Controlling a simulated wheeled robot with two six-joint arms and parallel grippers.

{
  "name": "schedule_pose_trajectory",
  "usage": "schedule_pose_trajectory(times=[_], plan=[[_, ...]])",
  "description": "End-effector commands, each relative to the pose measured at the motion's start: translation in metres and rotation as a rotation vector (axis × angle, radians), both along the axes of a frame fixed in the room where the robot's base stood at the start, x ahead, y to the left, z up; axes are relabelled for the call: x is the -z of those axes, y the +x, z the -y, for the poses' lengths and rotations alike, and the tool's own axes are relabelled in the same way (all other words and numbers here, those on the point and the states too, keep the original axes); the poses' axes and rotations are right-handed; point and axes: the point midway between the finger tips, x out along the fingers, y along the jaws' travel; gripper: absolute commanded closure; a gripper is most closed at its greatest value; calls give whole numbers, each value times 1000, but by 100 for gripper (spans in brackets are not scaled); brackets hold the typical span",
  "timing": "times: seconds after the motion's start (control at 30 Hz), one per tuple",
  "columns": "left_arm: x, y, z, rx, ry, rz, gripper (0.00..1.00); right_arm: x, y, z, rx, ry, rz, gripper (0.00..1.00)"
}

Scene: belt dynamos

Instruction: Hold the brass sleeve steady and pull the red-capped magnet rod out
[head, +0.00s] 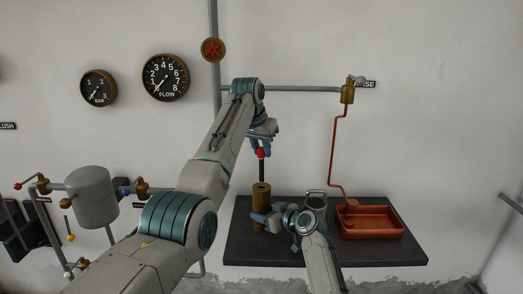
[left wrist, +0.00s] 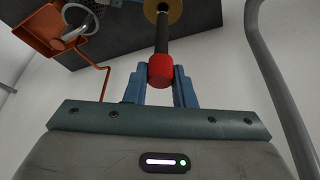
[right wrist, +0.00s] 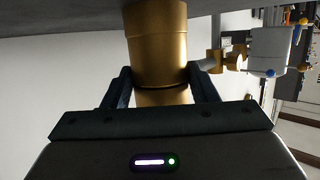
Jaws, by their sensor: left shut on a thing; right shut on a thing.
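The brass sleeve (head: 261,204) stands upright on the dark bench top; it fills the middle of the right wrist view (right wrist: 158,45). My right gripper (head: 264,219) is shut on the sleeve's body from the right, with a finger on each side (right wrist: 160,86). Above it, my left gripper (head: 262,146) points down and is shut on the red cap (head: 261,154) of the magnet rod. The cap sits between the blue fingers (left wrist: 160,82) in the left wrist view. The black rod (head: 261,171) hangs upright in line with the sleeve and reaches its top opening; its lower end is not visible.
A copper pipe (head: 332,150) runs down to the tray. A grey tank (head: 92,197) with valves stands at the left.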

Motion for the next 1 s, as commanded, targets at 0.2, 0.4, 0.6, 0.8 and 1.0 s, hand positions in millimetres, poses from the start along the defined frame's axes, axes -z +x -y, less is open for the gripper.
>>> schedule_pose_trajectory(times=[0.2,0.4,0.6,0.8,1.0], plan=[[-8,0,0,0,1,0,100,-1,0,0,0,1,1,91],[-16,0,0,0,0,1,100,0,0,0,0,1,1,91],[-22,0,0,0,0,0,100,0,0,0,0,1,1,91],[-26,0,0,0,0,0,100,0,0,0,0,1,0,91],[-26,0,0,0,0,0,100,0,0,0,0,1,-1,91]])
